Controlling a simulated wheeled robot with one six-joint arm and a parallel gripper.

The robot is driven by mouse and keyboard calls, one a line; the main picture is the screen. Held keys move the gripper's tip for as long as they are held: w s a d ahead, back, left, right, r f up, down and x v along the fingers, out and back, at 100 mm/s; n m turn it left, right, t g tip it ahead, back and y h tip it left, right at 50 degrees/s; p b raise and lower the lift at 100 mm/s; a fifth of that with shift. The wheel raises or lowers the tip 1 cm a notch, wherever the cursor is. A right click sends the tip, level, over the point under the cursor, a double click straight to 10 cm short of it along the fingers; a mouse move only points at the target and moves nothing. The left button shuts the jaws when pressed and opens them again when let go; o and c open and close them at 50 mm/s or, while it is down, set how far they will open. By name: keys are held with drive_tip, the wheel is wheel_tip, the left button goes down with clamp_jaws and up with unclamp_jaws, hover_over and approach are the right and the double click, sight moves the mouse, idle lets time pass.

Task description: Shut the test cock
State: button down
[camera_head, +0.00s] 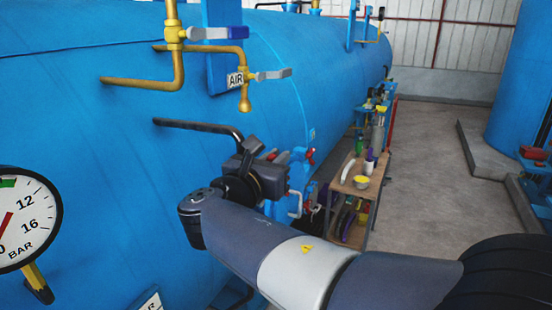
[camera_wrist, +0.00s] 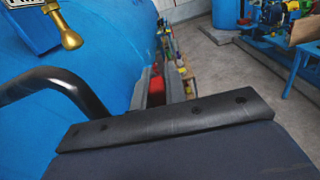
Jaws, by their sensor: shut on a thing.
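My gripper (camera_head: 277,158) is beside the side of the blue vessel (camera_head: 75,140), below a black bent bar. In the wrist view, its two grey fingers are closed on a small red part (camera_wrist: 156,88), which looks like a handle. A bit of red also shows at the gripper in the head view. My wrist and the fingers hide most of it, and the cock body cannot be made out. I cannot tell the angle of the handle.
The black bent bar (camera_head: 198,127) passes close to my gripper, also in the wrist view (camera_wrist: 62,82). Brass pipes (camera_head: 178,68) with lever valves and an AIR plate (camera_head: 236,80) are above. A pressure gauge (camera_head: 25,220) is at left.

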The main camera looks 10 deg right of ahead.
drive_tip(key=shift+r, duration=0.1)
drive_tip(key=shift+w+d+f+g+y+p, duration=0.3)
drive_tip(key=shift+w+g+p, duration=0.35)
drive_tip(key=shift+p, duration=1.15)
drive_tip(key=shift+s, duration=0.1)
drive_tip(key=c, duration=1.4)
unclamp_jaws()
drive_tip(key=shift+c, duration=0.2)
drive_tip(key=b+v, duration=0.2)
drive_tip(key=v, duration=0.8)
drive_tip(key=shift+s+b, duration=0.35)
drive_tip(key=shift+s, duration=0.05)
drive_tip(key=shift+a+r, duration=0.1)
drive_tip(key=shift+a, duration=0.05)
